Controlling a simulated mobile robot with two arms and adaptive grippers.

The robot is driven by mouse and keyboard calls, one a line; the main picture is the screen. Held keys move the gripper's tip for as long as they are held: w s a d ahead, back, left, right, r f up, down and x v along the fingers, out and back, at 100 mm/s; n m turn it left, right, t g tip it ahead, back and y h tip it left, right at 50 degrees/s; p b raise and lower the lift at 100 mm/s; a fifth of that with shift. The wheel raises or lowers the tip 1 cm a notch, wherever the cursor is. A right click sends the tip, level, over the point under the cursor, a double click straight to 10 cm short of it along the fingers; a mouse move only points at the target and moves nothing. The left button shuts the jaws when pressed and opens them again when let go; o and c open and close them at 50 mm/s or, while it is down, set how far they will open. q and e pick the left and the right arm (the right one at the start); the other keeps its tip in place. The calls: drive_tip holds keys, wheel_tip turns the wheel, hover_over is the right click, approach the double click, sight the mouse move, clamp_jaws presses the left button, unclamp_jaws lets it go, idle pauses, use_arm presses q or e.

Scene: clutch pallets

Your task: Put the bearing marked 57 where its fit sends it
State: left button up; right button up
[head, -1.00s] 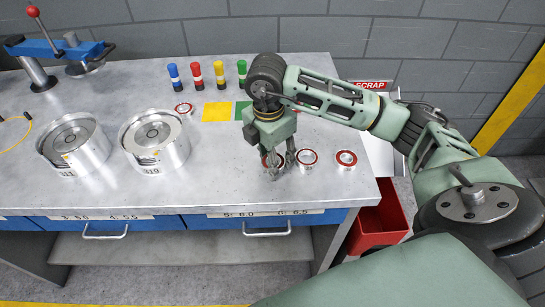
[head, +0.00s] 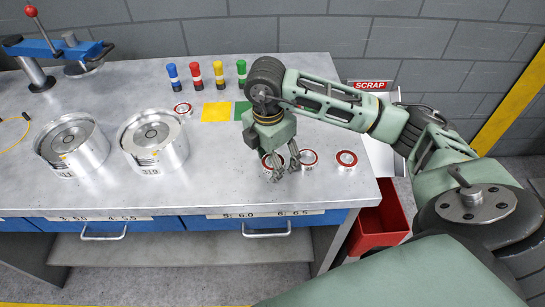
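Three ring-shaped bearings with red seals lie near the right end of the bench: the left bearing (head: 266,161) under my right gripper, the middle bearing (head: 308,159) and the right bearing (head: 346,159). A similar bearing (head: 183,109) lies further back, by the colour posts. Their markings are too small to read, so I cannot tell which is 57. My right gripper (head: 284,170) points down at the left bearing and partly hides it; its fingers look apart, and I cannot tell whether they touch it. My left gripper is not in view.
Two metal housings (head: 154,145) (head: 72,147) stand on the left. Yellow (head: 217,112) and green (head: 242,108) squares lie behind my gripper, near several coloured posts (head: 196,75). A SCRAP sign (head: 370,85) stands behind; a red bin (head: 380,225) is right. A blue press (head: 55,48) stands back left.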

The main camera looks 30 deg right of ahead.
wheel_tip(320, 180, up, 13)
drive_tip(key=shift+a+p, duration=0.4)
drive_tip(key=shift+p, duration=0.05)
drive_tip(key=shift+r, duration=0.1)
